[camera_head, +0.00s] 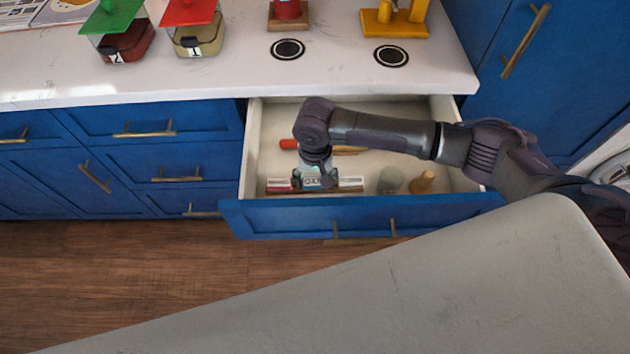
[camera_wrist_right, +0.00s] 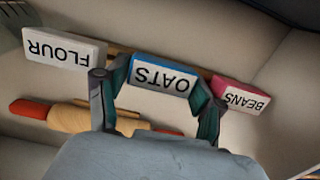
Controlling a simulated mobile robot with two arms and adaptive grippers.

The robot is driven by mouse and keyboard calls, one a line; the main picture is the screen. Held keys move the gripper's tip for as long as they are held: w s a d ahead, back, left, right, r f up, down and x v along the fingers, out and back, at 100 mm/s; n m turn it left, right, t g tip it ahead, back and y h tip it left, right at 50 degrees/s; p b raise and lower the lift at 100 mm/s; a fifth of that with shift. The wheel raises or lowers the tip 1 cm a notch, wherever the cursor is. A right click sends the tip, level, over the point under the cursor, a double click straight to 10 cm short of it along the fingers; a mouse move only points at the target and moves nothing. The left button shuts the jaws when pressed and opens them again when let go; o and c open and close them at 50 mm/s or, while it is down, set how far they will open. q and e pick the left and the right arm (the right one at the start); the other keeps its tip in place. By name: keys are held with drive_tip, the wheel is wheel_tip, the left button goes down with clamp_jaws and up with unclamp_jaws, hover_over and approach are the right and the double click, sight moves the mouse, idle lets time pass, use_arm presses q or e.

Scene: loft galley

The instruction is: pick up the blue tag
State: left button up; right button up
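The blue tag, a small block with a blue top edge and a white face reading OATS, lies in the open drawer and shows in the right wrist view (camera_wrist_right: 163,76). A white FLOUR tag (camera_wrist_right: 63,50) and a red BEANS tag (camera_wrist_right: 240,97) are on either side of it. My right gripper (camera_wrist_right: 166,90) is open, its two fingers spread toward the ends of the blue tag with small gaps visible. In the head view my right gripper (camera_head: 317,178) reaches down into the drawer and partly hides the tag. My left gripper is not in view.
The drawer (camera_head: 360,215) is pulled out. It also holds a rolling pin with red handles (camera_wrist_right: 85,122), a glass (camera_head: 391,180) and a wooden item (camera_head: 424,181). The white counter (camera_head: 225,75) above carries lidded canisters (camera_head: 195,38) and a yellow stand (camera_head: 395,22).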

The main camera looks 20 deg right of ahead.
drive_tip(key=c, duration=0.4)
drive_tip(key=shift+r, duration=0.15)
wheel_tip(320, 180, up, 10)
drive_tip(key=shift+f, duration=0.1)
drive_tip(key=shift+w, duration=0.1)
idle(0.4)
